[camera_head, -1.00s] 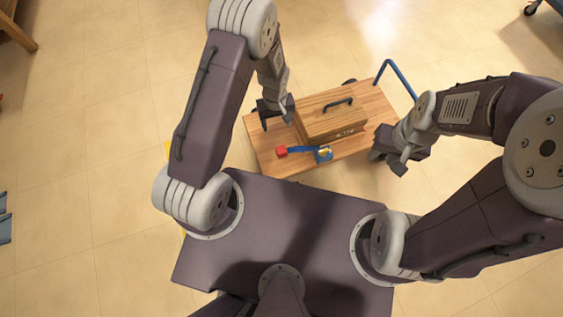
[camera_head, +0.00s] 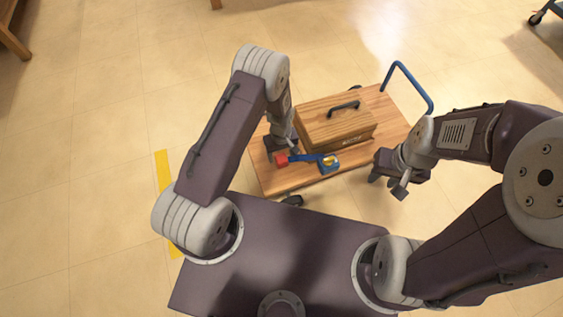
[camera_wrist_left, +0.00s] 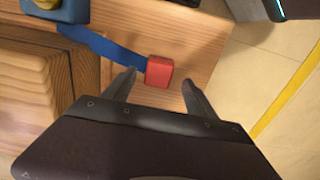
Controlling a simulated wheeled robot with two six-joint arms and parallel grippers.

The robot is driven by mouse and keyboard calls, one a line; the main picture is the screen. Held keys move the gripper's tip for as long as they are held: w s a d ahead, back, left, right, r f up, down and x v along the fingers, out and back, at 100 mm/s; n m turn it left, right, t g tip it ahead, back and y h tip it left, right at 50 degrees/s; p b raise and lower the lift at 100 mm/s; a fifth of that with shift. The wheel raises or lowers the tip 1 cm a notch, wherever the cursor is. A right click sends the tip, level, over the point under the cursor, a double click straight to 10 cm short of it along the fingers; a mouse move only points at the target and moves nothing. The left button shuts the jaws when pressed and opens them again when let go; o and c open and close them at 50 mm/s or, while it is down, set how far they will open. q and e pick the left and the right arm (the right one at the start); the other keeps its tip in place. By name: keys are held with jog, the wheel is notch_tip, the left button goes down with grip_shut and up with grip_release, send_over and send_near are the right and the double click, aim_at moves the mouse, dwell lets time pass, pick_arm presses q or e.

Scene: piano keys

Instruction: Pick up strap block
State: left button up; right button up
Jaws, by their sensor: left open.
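The strap block is a small red block (camera_head: 281,160) at the end of a blue strap (camera_head: 303,157). The strap runs to a blue and yellow piece (camera_head: 328,163). In the left wrist view, the red block (camera_wrist_left: 159,71) lies between the tips of my left gripper (camera_wrist_left: 158,82), just ahead of them, with a gap on the right side. My left gripper (camera_head: 282,152) is open and low over the cart in the head view. My right gripper (camera_head: 387,186) hangs by the cart's right front edge; its finger gap is unclear.
A wooden box (camera_head: 325,125) with a dark handle stands on the wooden cart (camera_head: 395,118), close behind the strap. A blue push handle (camera_head: 415,85) rises at the cart's right end. Open floor surrounds the cart.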

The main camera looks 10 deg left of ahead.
aim_at(282, 158)
pick_arm(q)
notch_tip(282, 158, down, 4)
jog(key=b, duration=0.2)
jog(key=shift+w+f+b, duration=0.1)
jog(key=shift+f+b, duration=0.1)
jog(key=shift+b, duration=0.1)
jog(key=shift+r, duration=0.15)
grip_shut()
pick_arm(e)
notch_tip(282, 158, down, 4)
jog(key=shift+r, duration=0.2)
pick_arm(q)
jog(key=shift+r, duration=0.15)
pick_arm(e)
jog(key=shift+r, duration=0.1)
